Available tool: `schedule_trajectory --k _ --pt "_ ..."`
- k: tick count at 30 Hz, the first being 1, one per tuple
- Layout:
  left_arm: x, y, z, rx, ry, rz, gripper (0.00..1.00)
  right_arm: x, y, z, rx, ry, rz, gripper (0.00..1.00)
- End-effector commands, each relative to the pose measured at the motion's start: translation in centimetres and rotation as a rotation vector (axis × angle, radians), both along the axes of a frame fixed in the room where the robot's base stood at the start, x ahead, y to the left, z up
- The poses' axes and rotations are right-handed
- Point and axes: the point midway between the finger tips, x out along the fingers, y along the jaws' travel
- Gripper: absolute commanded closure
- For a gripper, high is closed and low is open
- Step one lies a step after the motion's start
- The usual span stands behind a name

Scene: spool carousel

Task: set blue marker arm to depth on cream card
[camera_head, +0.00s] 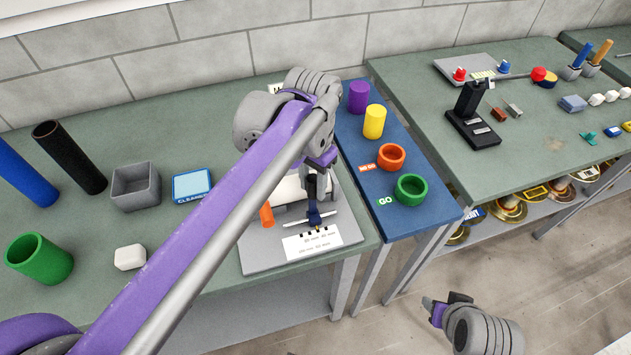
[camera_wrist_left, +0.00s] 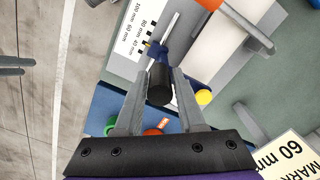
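The blue marker arm (camera_head: 314,218) sits by a pale rod on a grey plate (camera_head: 262,262), beside a white scale card (camera_head: 318,244) with marks from 100 mm to 40 mm. In the left wrist view the blue arm (camera_wrist_left: 157,52) has a black knob (camera_wrist_left: 160,85) between my left fingertips. My left gripper (camera_wrist_left: 162,88) appears shut on that knob. Which mark the arm points at is not clear. The cream card (camera_wrist_left: 288,152) shows "60 mm" and part of "MARK". My right gripper (camera_head: 446,302) is low over the floor, apart from the tables.
An orange part (camera_head: 267,214) is at the plate's left. A white block (camera_head: 130,257) and grey bin (camera_head: 136,187) stand left.

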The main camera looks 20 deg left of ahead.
Motion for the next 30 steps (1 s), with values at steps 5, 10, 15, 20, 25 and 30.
schedule_trajectory --k 5,10,15,20,25,30 --pt "0.0 0.0 0.0 0.000 0.000 0.000 0.38 0.0 0.0 0.0 0.000 0.000 0.000 0.50" --pt "0.0 0.0 0.0 0.000 0.000 0.000 0.38 0.0 0.0 0.0 0.000 0.000 0.000 0.50" --pt "0.0 0.0 0.8 0.000 0.000 0.000 0.38 0.0 0.0 0.1 0.000 -0.001 0.000 0.50" --pt "0.0 0.0 3.6 0.000 0.000 0.000 0.38 0.1 0.0 0.4 0.000 -0.002 0.000 0.50" --pt "0.0 0.0 7.2 0.000 0.000 0.000 0.38 0.2 0.0 0.7 0.000 -0.004 0.000 0.50" --pt "0.0 0.0 9.7 0.000 0.000 0.000 0.38 0.3 0.0 1.0 0.000 -0.006 0.000 0.50"
